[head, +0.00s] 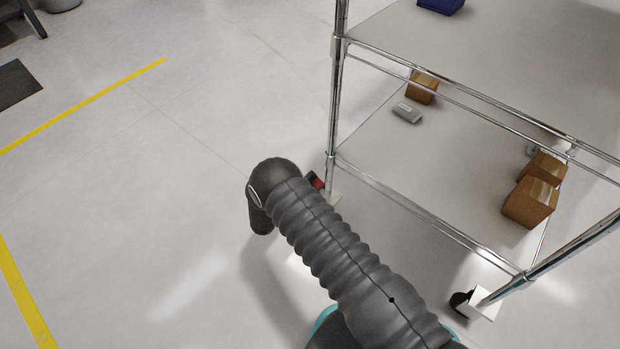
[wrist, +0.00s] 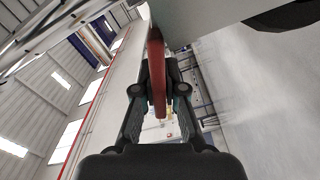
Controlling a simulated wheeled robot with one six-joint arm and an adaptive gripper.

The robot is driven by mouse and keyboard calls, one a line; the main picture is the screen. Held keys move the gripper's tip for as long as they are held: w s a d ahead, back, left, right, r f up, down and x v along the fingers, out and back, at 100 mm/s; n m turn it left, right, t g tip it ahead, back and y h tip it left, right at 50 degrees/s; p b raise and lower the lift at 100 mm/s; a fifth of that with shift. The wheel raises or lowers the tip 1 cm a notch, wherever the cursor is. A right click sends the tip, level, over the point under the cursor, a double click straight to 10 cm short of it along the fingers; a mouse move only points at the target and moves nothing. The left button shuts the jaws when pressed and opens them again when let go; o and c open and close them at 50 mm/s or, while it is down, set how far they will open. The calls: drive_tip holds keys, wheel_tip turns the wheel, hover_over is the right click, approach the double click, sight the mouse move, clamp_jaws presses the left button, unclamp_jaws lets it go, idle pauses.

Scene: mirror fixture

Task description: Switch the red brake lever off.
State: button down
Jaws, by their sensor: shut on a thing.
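The red brake lever (wrist: 156,62) runs down the middle of the wrist view, between the fingers of my gripper (wrist: 160,90). The gripper is shut on the lever, with a finger on each side of it. In the head view a small red part of the lever (head: 317,181) shows at the foot of the cart's near left post, just past my arm. My arm hides the gripper and most of the lever there. The lever's exact tilt cannot be told.
A wheeled metal cart (head: 385,125) stands at the right, its posts and shelf edges close to my arm. Its lower shelf holds several cardboard boxes (head: 530,201) and a grey item (head: 407,113). A blue bin (head: 440,5) sits above.

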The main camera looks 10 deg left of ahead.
drive_tip(key=c, duration=1.2)
unclamp_jaws()
drive_tip(key=shift+w+r, duration=0.15)
drive_tip(key=shift+w, duration=0.05)
drive_tip(key=shift+c, duration=0.2)
drive_tip(key=shift+s, duration=0.1)
drive_tip(key=shift+s+a, duration=0.1)
drive_tip(key=shift+s, duration=0.05)
drive_tip(key=shift+s+a, duration=0.1)
drive_tip(key=shift+s, duration=0.15)
drive_tip(key=v, duration=1.1)
drive_tip(key=shift+a, duration=0.15)
